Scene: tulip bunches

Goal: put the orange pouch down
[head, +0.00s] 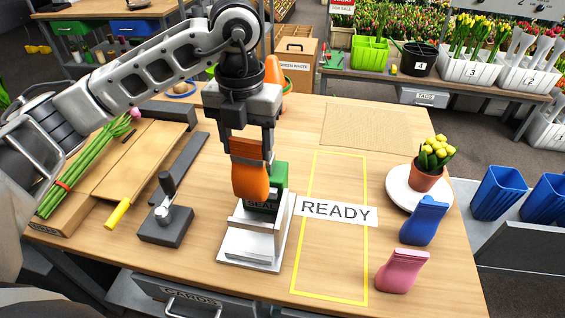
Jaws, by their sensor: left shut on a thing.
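My left gripper (250,152) points down and is shut on the top of the orange pouch (251,181). The pouch hangs upright in the head view. Its lower end is just over or at the white and green sealer (252,243) marked SEAL; I cannot tell whether they touch. A blue pouch (424,222) and a pink pouch (402,271) stand at the right of the table. My right gripper is not in view.
A yellow outlined area (330,271) with a READY label (337,210) lies empty right of the sealer. A grey lever device (167,222) stands left of it. A potted yellow tulip (427,172) sits on a white round plate (403,199). Green stems (80,170) lie at the left.

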